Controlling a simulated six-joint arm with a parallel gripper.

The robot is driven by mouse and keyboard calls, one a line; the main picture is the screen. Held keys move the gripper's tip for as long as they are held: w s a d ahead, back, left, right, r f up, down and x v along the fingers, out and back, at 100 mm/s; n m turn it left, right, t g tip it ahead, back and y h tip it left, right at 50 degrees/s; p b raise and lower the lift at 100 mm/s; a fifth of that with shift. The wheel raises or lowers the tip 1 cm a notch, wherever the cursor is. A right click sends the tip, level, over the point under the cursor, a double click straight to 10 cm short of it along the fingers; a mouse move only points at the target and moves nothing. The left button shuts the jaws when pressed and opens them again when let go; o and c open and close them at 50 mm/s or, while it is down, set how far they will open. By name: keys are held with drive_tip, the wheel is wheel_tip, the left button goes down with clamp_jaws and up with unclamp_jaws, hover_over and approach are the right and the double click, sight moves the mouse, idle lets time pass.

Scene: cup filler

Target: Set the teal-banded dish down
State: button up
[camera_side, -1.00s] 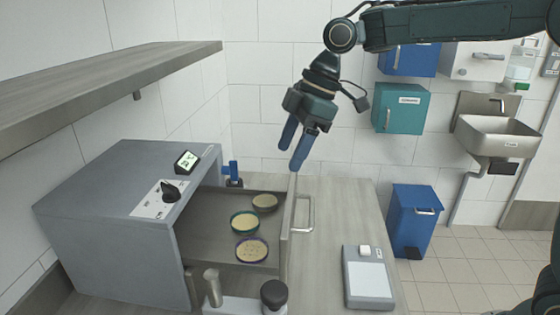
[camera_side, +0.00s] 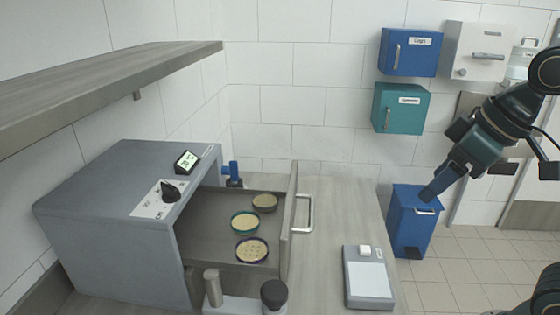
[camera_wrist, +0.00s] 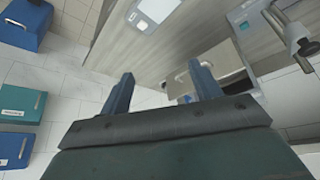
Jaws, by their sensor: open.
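The teal-banded dish (camera_side: 245,224) sits in the open drawer (camera_side: 209,222), filled with something pale yellow. It is the middle one of three dishes. A dish with a purple-blue rim (camera_side: 252,250) lies nearer the camera, and a dark-rimmed dish (camera_side: 265,202) lies farther back. My gripper (camera_side: 432,195) is at the right, far from the drawer and in front of the blue bin. In the wrist view its two blue fingers (camera_wrist: 163,82) are spread apart with nothing between them. The dishes cannot be made out in that view.
The drawer extends from a grey cabinet (camera_side: 124,220) with a dial and display. A shelf (camera_side: 110,80) overhangs it. A scale (camera_side: 368,280) stands on the counter (camera_side: 335,220) right of the drawer. A blue bin (camera_side: 412,225) stands on the floor. Counter between drawer and scale is clear.

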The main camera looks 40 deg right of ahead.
drive_tip(key=s, duration=0.1)
drive_tip(key=s+d+f+m, duration=0.2)
drive_tip(key=s, duration=0.1)
drive_tip(key=shift+s+f+h, duration=0.1)
drive_tip(key=shift+f+h, duration=0.15)
drive_tip(key=shift+h, duration=0.15)
drive_tip(key=shift+c, duration=0.4)
